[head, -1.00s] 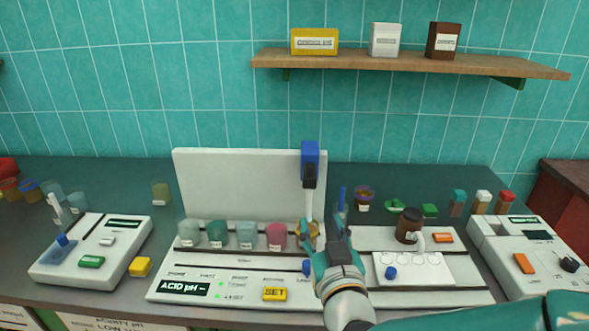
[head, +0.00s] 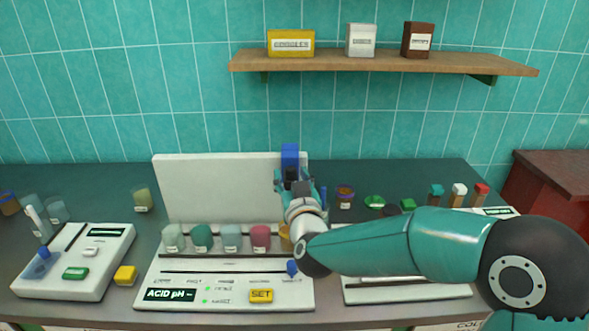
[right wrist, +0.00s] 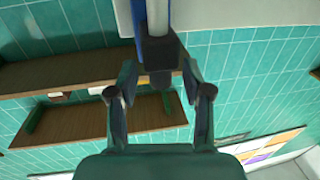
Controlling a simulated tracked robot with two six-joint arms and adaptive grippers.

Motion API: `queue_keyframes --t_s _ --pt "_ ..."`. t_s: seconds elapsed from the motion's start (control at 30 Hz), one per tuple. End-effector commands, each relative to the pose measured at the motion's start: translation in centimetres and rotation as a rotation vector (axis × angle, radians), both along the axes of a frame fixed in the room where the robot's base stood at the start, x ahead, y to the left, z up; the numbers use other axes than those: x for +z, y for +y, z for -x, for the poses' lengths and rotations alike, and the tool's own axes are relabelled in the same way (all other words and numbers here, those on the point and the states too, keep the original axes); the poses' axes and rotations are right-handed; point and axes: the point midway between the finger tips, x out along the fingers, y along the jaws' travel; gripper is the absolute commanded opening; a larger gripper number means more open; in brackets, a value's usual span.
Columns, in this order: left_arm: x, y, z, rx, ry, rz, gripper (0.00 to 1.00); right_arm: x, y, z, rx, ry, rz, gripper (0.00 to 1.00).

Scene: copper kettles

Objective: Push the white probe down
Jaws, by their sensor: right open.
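The probe stand's blue top (head: 290,155) rises at the right end of the white back panel. My right gripper (head: 293,183) is raised at the stand, just below the blue top, and hides most of the stand and the probe in the head view. In the right wrist view my open right gripper (right wrist: 158,80) has its two fingers on either side of the stand's black block (right wrist: 158,55). A pale rod (right wrist: 157,15), which looks like the white probe, runs from that block beside a blue strip. I cannot tell whether the fingers touch it. My left gripper is not in view.
Several beakers stand in a row, with a pink one (head: 261,237) and a partly hidden yellow one (head: 285,236) nearest my arm. The pH panel (head: 172,294) has a yellow SET button (head: 261,296). A wooden shelf (head: 380,60) hangs above.

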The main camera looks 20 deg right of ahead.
Motion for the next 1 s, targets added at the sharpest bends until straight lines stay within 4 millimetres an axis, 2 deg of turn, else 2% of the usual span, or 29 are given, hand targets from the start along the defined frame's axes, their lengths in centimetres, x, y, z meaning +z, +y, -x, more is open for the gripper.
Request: queue_keyframes --t_s 0.2,0.47,0.77,1.0 --pt "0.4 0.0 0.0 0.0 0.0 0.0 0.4 0.0 -0.2 -1.5 0.0 0.0 0.0 0.5" --pt "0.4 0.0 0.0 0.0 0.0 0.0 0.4 0.0 -0.1 -1.6 0.001 0.0 0.0 0.5" --pt "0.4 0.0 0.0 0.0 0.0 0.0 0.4 0.0 -0.1 -1.6 0.002 0.0 0.0 0.01" --pt "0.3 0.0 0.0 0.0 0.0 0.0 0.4 -0.1 -0.1 -1.6 0.003 0.0 0.0 0.0"
